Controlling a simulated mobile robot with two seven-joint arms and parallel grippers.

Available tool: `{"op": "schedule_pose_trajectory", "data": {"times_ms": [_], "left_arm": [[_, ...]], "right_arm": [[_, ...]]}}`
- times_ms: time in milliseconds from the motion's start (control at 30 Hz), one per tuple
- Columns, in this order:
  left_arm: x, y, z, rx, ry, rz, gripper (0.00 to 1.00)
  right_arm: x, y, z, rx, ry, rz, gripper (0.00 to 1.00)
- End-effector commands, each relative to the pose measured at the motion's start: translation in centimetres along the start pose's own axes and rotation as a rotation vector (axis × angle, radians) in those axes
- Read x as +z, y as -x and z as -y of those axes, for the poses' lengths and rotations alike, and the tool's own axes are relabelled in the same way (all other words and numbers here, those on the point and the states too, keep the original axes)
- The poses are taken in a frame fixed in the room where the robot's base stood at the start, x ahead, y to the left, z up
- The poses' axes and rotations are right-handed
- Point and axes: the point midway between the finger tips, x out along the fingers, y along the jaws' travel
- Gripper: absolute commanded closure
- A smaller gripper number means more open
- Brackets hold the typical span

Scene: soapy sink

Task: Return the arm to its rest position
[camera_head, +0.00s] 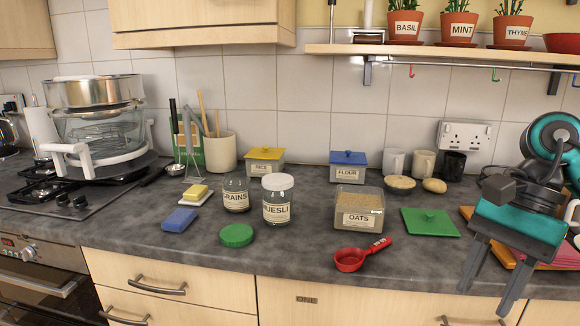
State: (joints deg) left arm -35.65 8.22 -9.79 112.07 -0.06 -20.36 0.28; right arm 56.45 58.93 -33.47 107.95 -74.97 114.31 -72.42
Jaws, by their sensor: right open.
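My right gripper (490,275) is at the right of the head view. It is teal and dark grey, with its two fingers pointing down and apart, and nothing shows between them. It is over the right end of the counter, in front of the coloured boards. My right arm rises behind it to the right edge of the picture. My left gripper is not in the view.
The grey counter (300,275) holds an open OATS container (358,208), a green lid (430,222), a red scoop (350,260), a MUESLI jar (278,200) and a GRAINS jar (236,193). A shelf (440,52) overhangs the back.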

Motion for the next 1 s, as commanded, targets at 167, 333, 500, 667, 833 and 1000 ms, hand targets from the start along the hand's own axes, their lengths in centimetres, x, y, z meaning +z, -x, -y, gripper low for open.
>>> {"op": "schedule_pose_trajectory", "data": {"times_ms": [167, 333, 500, 667, 833, 1000], "left_arm": [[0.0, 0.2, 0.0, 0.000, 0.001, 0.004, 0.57], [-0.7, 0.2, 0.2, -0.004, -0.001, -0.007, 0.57], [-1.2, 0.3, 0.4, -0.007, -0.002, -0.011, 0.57], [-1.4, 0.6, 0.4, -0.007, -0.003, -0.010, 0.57], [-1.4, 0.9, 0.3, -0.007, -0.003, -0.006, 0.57], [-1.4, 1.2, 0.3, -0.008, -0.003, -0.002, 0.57]], "right_arm": [[3.9, -3.6, 2.7, -0.057, -0.051, 0.252, 0.58], [9.3, -6.3, 5.6, -0.108, -0.198, 0.624, 0.58], [14.2, -6.8, 8.7, -0.104, -0.500, 1.125, 0.58], [14.3, -6.1, 11.8, -0.023, -0.930, 1.637, 0.58], [9.2, -8.3, 13.7, 0.147, -1.490, 2.140, 0.58], [2.1, -16.1, 11.9, -0.339, 1.847, -2.228, 0.58]]}}
